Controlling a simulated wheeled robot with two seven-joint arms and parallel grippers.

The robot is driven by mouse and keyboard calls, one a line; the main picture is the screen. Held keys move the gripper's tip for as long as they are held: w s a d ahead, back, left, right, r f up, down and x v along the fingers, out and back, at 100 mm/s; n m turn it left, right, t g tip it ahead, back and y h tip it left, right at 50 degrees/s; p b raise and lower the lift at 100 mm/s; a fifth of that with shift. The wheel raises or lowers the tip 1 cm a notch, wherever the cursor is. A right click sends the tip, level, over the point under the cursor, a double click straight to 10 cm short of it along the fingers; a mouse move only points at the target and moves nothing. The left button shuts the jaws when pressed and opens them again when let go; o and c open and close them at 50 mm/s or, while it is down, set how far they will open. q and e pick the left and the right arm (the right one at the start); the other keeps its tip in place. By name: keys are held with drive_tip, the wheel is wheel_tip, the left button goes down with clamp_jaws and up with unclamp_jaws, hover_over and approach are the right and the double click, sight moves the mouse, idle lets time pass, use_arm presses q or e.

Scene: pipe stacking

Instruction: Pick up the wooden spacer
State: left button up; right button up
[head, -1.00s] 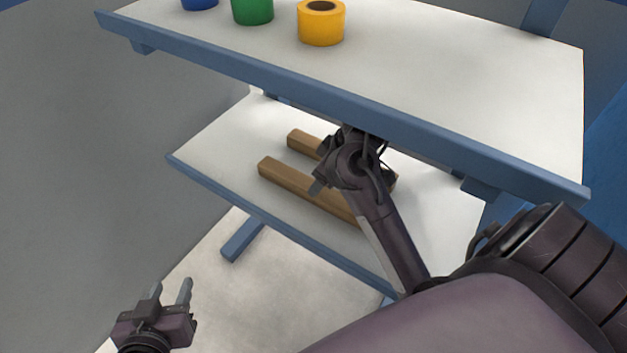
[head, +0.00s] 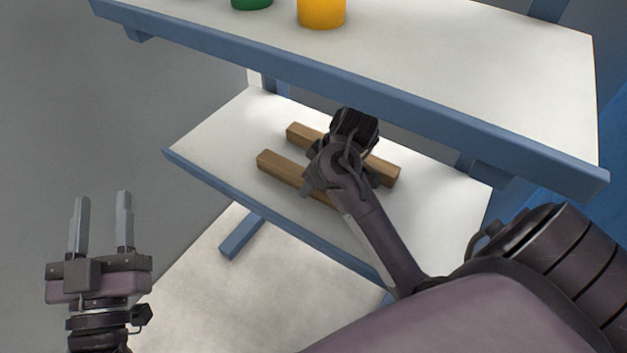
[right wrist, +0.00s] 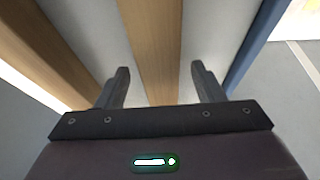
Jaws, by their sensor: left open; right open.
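Two wooden spacers lie side by side on the lower shelf. The front spacer (head: 284,170) is partly hidden by my right arm in the head view, and the back spacer (head: 382,173) is crossed by that arm too. In the right wrist view, one wooden spacer (right wrist: 150,45) runs between the fingers of my open right gripper (right wrist: 160,85), apart from both. The other spacer (right wrist: 48,50) lies to its left. I cannot tell the height of the fingers over the shelf. My left gripper (head: 101,222) is open and empty, left of the shelf.
The lower shelf (head: 222,135) has a blue edge. The upper shelf (head: 470,65) hangs above it and limits the room over my right arm. A yellow pipe (head: 322,10) and a green pipe (head: 251,3) stand on the upper shelf.

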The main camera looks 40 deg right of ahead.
drive_tip(key=c, duration=1.2)
